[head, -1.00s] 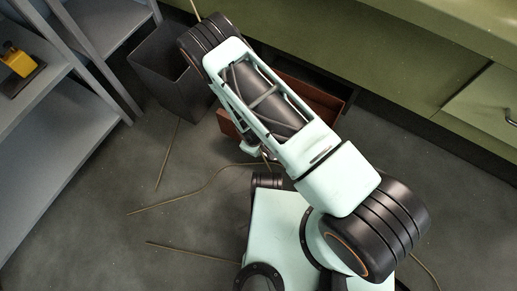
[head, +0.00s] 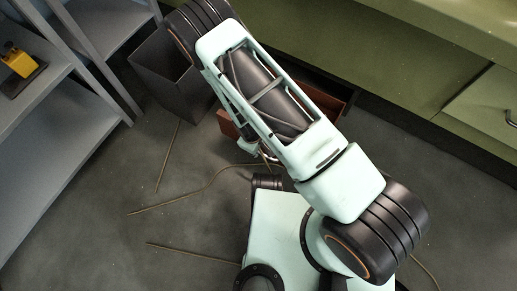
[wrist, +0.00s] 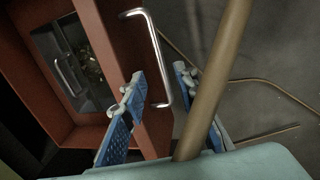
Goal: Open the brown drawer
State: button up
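The brown drawer (head: 325,97) stands out from the green cabinet in the head view, partly hidden by my arm. In the wrist view its reddish-brown front (wrist: 112,35) carries a silver bar handle (wrist: 157,55). The drawer's dark inside shows at the left of the wrist view. My gripper (wrist: 160,92) has two blue fingers spread apart, with the lower end of the handle showing between them. I cannot tell whether either finger touches the handle.
A tan rod (wrist: 215,75) crosses close in front of the right finger in the wrist view. Thin tan rods or cords (head: 170,155) lie on the grey floor. A dark bin (head: 172,85) and grey shelves (head: 70,130) stand at left. The green cabinet (head: 395,60) runs along the back.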

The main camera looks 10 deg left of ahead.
notch_tip(320, 180, up, 6)
jog(key=s, duration=0.1)
jog(key=shift+a+r, duration=0.25)
dwell(0.5)
